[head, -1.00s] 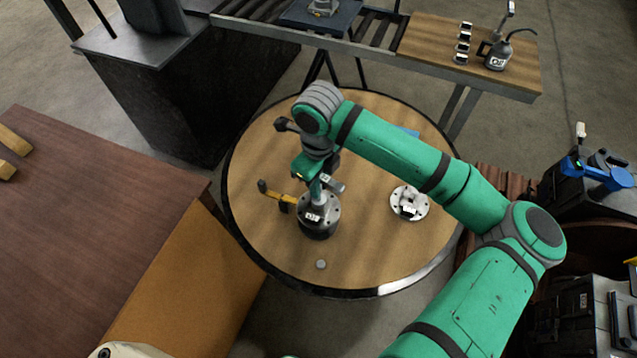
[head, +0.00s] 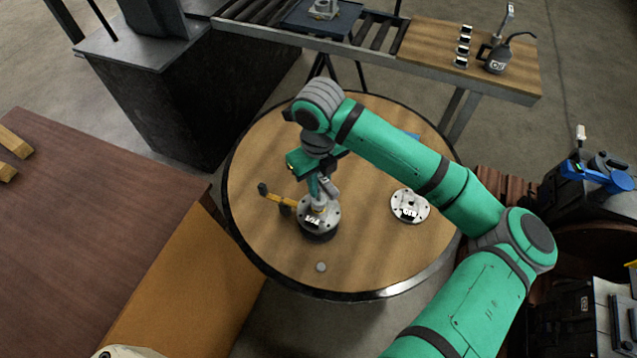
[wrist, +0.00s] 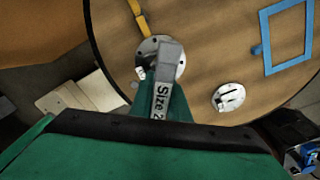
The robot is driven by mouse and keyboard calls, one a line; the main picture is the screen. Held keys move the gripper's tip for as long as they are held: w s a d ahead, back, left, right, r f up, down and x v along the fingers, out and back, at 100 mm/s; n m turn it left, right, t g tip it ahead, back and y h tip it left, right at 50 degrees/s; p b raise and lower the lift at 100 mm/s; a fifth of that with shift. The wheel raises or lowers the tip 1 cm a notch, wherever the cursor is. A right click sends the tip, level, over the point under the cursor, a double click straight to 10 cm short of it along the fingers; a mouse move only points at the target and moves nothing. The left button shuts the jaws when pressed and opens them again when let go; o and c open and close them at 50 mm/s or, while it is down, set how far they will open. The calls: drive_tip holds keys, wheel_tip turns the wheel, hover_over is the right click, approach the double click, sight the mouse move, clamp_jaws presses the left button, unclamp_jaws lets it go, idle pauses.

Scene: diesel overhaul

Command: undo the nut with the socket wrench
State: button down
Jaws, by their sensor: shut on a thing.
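My gripper (head: 318,183) is shut on a grey socket wrench above the round table. In the wrist view the wrench (wrist: 166,75) shows as a grey bar marked "Size 2", with the rest of the marking cut off. Below it stands a round metal flanged part (head: 319,222) with bolt holes and a white label. The wrench's lower end is over the middle of this flange, which also shows in the wrist view (wrist: 175,50). The nut is hidden, and I cannot tell whether the socket sits on it.
A yellow-handled tool (head: 274,195) lies left of the flanged part. A second round flange (head: 410,207) lies to its right, and a small grey disc (head: 320,267) in front. A blue frame (wrist: 286,38) lies on the table (head: 375,265). The table's front is mostly clear.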

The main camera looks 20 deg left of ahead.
drive_tip(key=m, duration=1.1)
drive_tip(key=shift+m, duration=0.4)
drive_tip(key=m, duration=0.7)
drive_tip(key=shift+m, duration=0.3)
drive_tip(key=m, duration=0.6)
drive_tip(key=shift+d+m, duration=0.15)
drive_tip(key=shift+m, duration=0.15)
drive_tip(key=m, duration=0.3)
drive_tip(key=shift+f, duration=0.15)
